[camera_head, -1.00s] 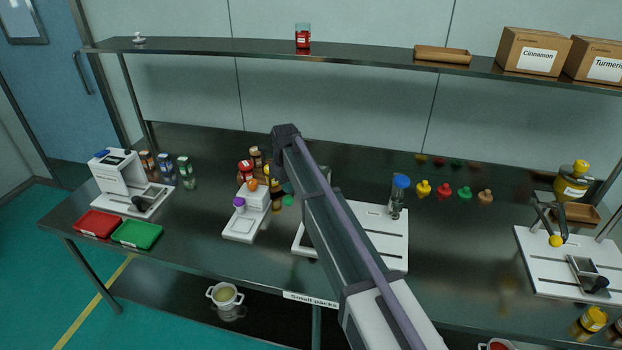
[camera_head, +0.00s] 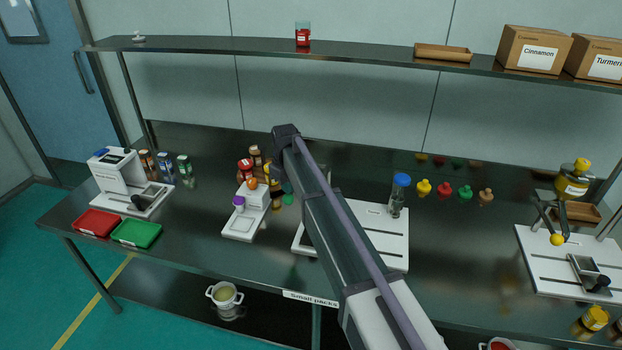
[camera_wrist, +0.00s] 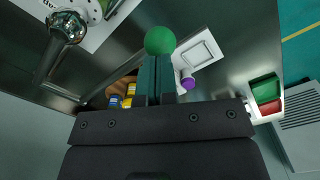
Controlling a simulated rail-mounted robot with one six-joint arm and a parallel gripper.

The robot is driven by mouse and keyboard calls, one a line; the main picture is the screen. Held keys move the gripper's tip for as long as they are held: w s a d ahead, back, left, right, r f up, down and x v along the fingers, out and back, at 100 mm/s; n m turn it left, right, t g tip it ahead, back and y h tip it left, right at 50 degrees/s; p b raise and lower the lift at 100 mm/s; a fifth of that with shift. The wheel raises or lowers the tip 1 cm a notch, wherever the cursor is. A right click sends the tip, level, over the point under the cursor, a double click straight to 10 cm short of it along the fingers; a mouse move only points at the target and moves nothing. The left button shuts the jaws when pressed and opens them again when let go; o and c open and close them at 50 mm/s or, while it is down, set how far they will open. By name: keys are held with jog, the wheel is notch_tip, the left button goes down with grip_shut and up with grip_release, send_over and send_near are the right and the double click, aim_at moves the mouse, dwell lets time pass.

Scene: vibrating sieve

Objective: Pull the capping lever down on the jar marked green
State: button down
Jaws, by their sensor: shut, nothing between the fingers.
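A green ball knob (camera_wrist: 160,40) shows in the wrist view, just beyond the tips of my gripper (camera_wrist: 157,66). The gripper is shut and empty; I cannot tell whether it touches the knob. In the head view a small green spot (camera_head: 288,199) shows left of my arm, which hides most of the middle station. That station's white base plate (camera_head: 385,240) shows right of the arm. A clear jar with a blue top (camera_head: 398,195) stands upright on it.
A right station has a yellow lever knob (camera_head: 556,240). Left of my arm are a small white stand (camera_head: 243,226), bottles, a green tray (camera_head: 137,234) and a red tray (camera_head: 97,223). A shelf (camera_head: 370,50) runs above the table.

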jog(key=shift+f+b, duration=1.65)
jog(key=shift+f, duration=0.15)
jog(key=shift+r, duration=0.1)
notch_tip(320, 180, up, 8)
jog(key=p, duration=0.8)
jog(key=shift+r, duration=0.1)
jog(key=s+d+m, duration=0.4)
jog(key=s+d, duration=0.7)
jog(key=s, duration=0.5)
jog(key=s+d+m, duration=0.5)
jog(key=s+d, duration=0.6)
jog(key=s, duration=0.6)
jog(key=shift+d+f, duration=0.35)
jog(key=shift+f, duration=0.1)
